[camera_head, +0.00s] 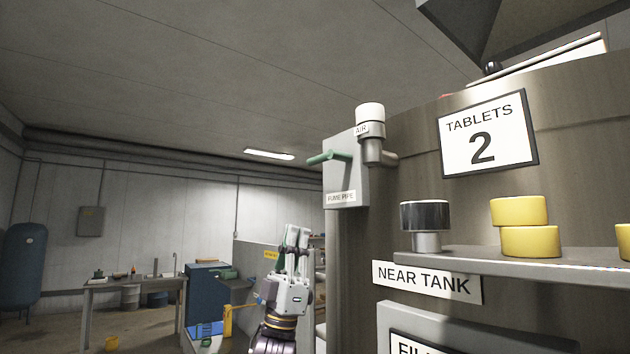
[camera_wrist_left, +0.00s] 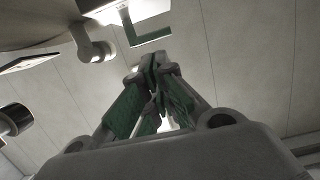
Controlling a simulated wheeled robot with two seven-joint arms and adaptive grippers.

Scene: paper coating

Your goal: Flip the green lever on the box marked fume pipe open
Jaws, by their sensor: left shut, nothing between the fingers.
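The grey box (camera_head: 345,185) marked FUME PIPE is fixed to the side of the large brown tank. Its green lever (camera_head: 330,157) juts out to the left from the front. The lever also shows in the wrist view as a bent green bar (camera_wrist_left: 148,37) ahead of the fingertips, near the pale box underside (camera_wrist_left: 115,8). My left gripper (camera_head: 297,232) is below and to the left of the box, pointing up. Its fingers (camera_wrist_left: 158,62) are shut with nothing between them, and appear apart from the lever. My right gripper is not in view.
A white-capped AIR fitting (camera_head: 370,118) stands beside the box. A shelf (camera_head: 470,258) on the tank holds a black-topped knob (camera_head: 425,222) and yellow discs (camera_head: 520,228). A workbench (camera_head: 135,285) and a blue cabinet (camera_head: 205,290) stand farther back. Open space lies left of the box.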

